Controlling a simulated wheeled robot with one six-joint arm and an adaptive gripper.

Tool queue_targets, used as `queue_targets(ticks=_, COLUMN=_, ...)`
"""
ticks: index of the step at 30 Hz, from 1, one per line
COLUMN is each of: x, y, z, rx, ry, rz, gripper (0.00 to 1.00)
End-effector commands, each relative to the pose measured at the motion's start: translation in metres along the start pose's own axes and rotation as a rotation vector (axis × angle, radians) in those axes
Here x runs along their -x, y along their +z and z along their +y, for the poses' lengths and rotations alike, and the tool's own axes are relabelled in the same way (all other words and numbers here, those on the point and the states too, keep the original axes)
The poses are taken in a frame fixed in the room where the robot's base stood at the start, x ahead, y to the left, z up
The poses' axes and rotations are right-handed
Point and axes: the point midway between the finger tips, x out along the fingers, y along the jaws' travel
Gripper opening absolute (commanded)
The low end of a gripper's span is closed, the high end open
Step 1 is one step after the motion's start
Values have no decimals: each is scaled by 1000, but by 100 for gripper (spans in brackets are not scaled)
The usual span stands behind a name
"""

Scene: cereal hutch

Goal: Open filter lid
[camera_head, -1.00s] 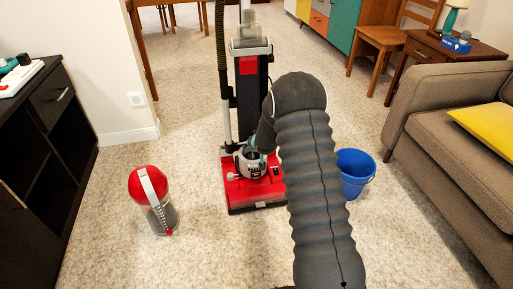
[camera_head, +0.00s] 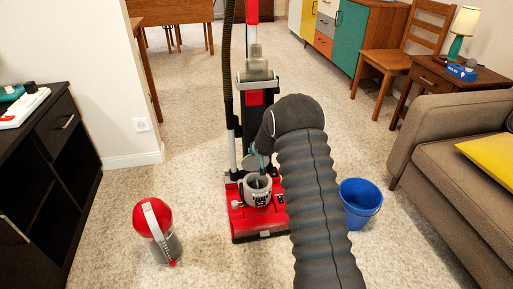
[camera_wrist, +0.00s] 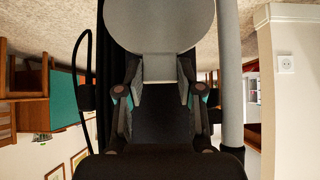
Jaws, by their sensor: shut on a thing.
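A red upright vacuum cleaner (camera_head: 262,222) stands on the carpet in the middle of the head view. Its grey filter cup (camera_head: 257,197) sits low on the front, with its round mouth uncovered. The grey round filter lid (camera_head: 250,162) is tipped up behind the cup. In the wrist view the lid (camera_wrist: 160,22) is a large disc at the top, with a tab running down from it. My gripper (camera_wrist: 160,72) is shut on this tab, one finger on each side. In the head view my arm hides most of my gripper and the vacuum's right side.
A red and clear canister (camera_head: 156,232) stands on the floor at left, and a blue bucket (camera_head: 360,203) at right. A black cabinet (camera_head: 50,180) edges the left, a brown sofa (camera_head: 440,140) the right. Carpet is clear between the canister and the vacuum.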

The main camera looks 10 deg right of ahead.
Motion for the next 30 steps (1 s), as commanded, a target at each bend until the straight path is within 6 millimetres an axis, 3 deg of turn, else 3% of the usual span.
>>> queue_targets(ticks=1, x=4, y=-9, z=0, rx=0, ry=0, rz=6, gripper=0)
queue_targets(ticks=19, x=2, y=-6, z=0, rx=-1, ry=0, rz=-18, gripper=0)
queue_targets(ticks=20, x=2, y=-6, z=0, rx=-1, ry=0, rz=-18, gripper=42)
queue_targets(ticks=22, x=2, y=-6, z=0, rx=-1, ry=0, rz=-20, gripper=59)
queue_targets(ticks=30, x=1, y=-2, z=0, rx=0, ry=0, rz=-26, gripper=62)
